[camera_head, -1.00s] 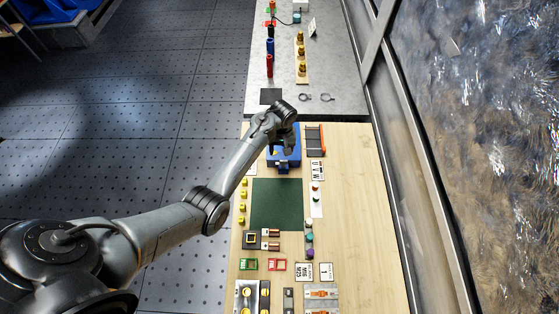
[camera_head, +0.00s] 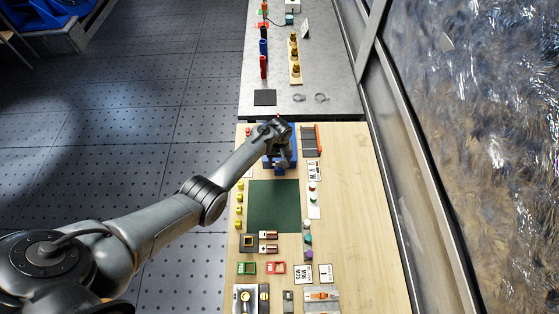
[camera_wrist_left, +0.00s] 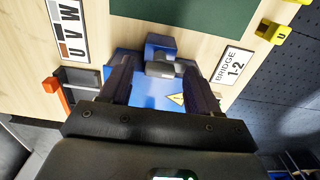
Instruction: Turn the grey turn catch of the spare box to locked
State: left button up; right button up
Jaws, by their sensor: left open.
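The spare box appears to be the blue box (camera_head: 292,148) at the far end of the wooden table, partly hidden under my left gripper. In the left wrist view the blue box (camera_wrist_left: 147,94) shows a yellow warning triangle, and a grey piece (camera_wrist_left: 160,69), seemingly the turn catch, on a blue block at its edge. My left gripper (camera_head: 282,162) is over the box. In the left wrist view its open fingers (camera_wrist_left: 160,78) stand either side of the grey piece, with gaps visible. I cannot tell the catch's exact turn position. My right gripper is not seen.
A dark green mat (camera_head: 273,206) lies in front of the box. An orange-edged grey rack (camera_head: 310,141) stands close to its right. A "BRIDGE 1-2" label (camera_wrist_left: 234,66) and yellow pieces (camera_head: 239,198) lie near the left edge. The table's right side is clear.

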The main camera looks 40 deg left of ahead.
pick_arm(q)
jog(key=shift+f, duration=0.1)
jog(key=shift+c, duration=0.4)
jog(key=c, duration=1)
jog(key=shift+o, duration=0.2)
jog(key=shift+m, duration=0.3)
jog(key=m+p, duration=0.1)
jog(key=m, duration=0.6)
jog(key=shift+m, duration=0.4)
jog(key=m, duration=0.4)
jog(key=shift+m, duration=0.3)
jog(key=m+b, duration=0.1)
jog(key=m, duration=0.3)
jog(key=shift+m, duration=0.3)
